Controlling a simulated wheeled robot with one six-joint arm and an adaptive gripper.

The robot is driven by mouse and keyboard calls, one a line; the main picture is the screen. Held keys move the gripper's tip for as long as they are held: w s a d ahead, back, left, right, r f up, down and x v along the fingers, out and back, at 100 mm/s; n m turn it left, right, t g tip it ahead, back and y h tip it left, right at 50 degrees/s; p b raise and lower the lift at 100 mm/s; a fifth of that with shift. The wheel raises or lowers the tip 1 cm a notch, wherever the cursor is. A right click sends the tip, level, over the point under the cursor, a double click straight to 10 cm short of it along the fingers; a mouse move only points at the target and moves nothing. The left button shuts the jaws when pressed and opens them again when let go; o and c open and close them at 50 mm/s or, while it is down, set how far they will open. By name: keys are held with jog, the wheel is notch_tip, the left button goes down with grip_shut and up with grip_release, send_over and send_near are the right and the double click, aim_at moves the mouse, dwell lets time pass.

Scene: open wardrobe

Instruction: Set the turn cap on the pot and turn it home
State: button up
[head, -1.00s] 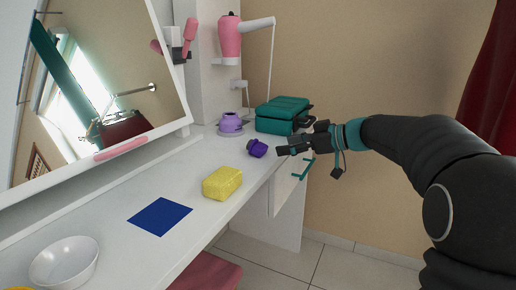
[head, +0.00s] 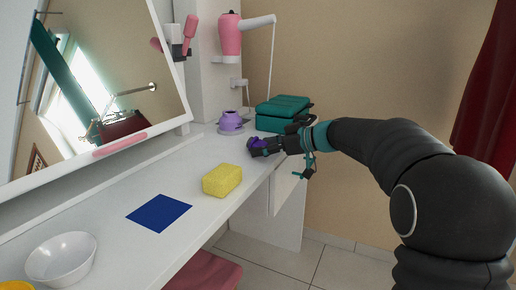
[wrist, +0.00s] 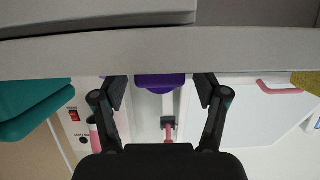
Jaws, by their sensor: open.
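The dark purple turn cap (head: 254,142) lies on the white counter, partly hidden behind my gripper (head: 265,150) in the head view. In the wrist view a purple part of the cap (wrist: 160,82) shows between the two black fingers of my gripper (wrist: 160,92). The fingers are spread, with a gap on each side of the cap. The lilac pot (head: 231,119) stands upright on the counter behind and to the left of the cap, its top opening uncovered. I cannot make out the pot in the wrist view.
A teal case (head: 283,113) stands behind my gripper. A yellow sponge (head: 222,180), a blue square (head: 159,214) and a white bowl (head: 62,260) lie nearer on the counter. A tilted mirror (head: 90,80) borders the left. The counter around the sponge is clear.

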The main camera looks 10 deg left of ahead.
jog(key=c, duration=1.2)
jog(key=shift+o, duration=0.2)
jog(key=shift+r+p, duration=0.95)
jog(key=shift+r, duration=2.55)
jog(key=shift+r, duration=0.1)
notch_tip(320, 180, up, 5)
jog(key=shift+f+p, duration=0.1)
jog(key=shift+p, duration=0.9)
jog(key=b, duration=0.2)
send_over(264, 145)
jog(key=shift+f, duration=2.55)
